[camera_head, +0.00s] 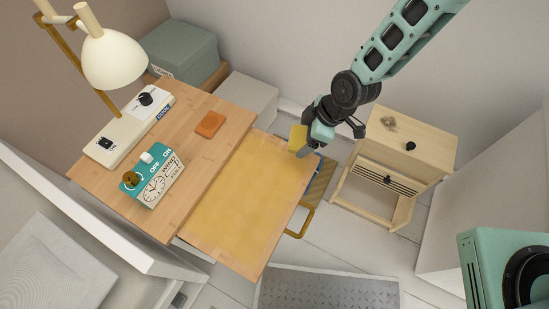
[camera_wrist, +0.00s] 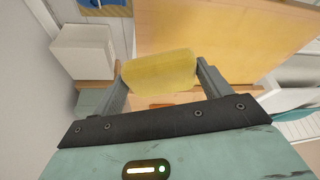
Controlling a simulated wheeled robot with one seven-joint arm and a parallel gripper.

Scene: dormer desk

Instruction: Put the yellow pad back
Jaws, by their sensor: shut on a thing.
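The yellow pad (camera_head: 298,139) is held in my gripper (camera_head: 309,147), at the far right corner of the desk. In the wrist view the pad (camera_wrist: 160,72) sits between the two fingers of my gripper (camera_wrist: 162,78), which touch its ends. Part of the pad is hidden by the gripper in the head view. The desk has a raised wooden top (camera_head: 190,120) and a yellowish lower surface (camera_head: 245,200) in front of it. An orange pad (camera_head: 209,124) lies flat on the raised top.
A lamp (camera_head: 112,58) and a teal clock box (camera_head: 153,180) stand on the desk's left part. A wooden drawer cabinet (camera_head: 420,140) stands to the right. White (camera_head: 248,98) and green (camera_head: 180,48) boxes are behind. The yellowish surface is clear.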

